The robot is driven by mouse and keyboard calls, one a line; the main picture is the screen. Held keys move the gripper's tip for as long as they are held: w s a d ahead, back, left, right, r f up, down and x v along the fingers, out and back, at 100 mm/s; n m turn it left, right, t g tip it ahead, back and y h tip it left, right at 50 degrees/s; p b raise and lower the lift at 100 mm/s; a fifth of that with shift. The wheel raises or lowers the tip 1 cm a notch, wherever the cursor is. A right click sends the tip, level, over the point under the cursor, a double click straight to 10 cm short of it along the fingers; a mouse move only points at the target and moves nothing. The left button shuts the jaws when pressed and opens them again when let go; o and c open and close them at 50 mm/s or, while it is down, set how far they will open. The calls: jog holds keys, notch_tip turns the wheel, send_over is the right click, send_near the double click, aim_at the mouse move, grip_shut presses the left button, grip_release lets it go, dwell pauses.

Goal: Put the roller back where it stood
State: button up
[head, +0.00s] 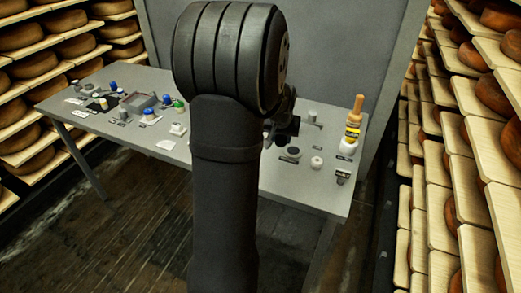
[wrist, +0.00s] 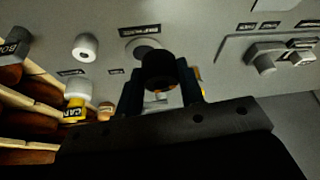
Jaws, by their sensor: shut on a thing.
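My gripper (wrist: 158,88) is shut on a dark cylindrical thing, which I take to be the roller (wrist: 160,68); it shows a thin orange-brown edge at its lower side. In the head view my arm hides most of the gripper (head: 285,125), and I cannot make out the roller there.
The grey table (head: 255,182) holds a yellow-labelled bottle (head: 353,133), a white knob (head: 317,162), a dark round piece (head: 292,153) and a small box (head: 342,175) at right. Cheese shelves flank both sides.

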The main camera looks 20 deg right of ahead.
jog(key=w+a+f, duration=0.1)
jog(key=w, duration=0.1)
jog(key=w+a+f, duration=0.2)
jog(key=w, duration=0.1)
jog(key=w+a+f, duration=0.1)
jog(key=w+f, duration=0.1)
jog(key=shift+w+a+f, duration=0.2)
jog(key=shift+a, duration=0.15)
jog(key=shift+f, duration=1.95)
jog(key=shift+f, duration=0.1)
jog(key=o, duration=1.1)
jog(key=shift+c, duration=0.2)
jog(key=v, duration=1.2)
jog(key=x, duration=1.2)
jog(key=shift+w+f, duration=0.1)
jog(key=shift+r, duration=1.45)
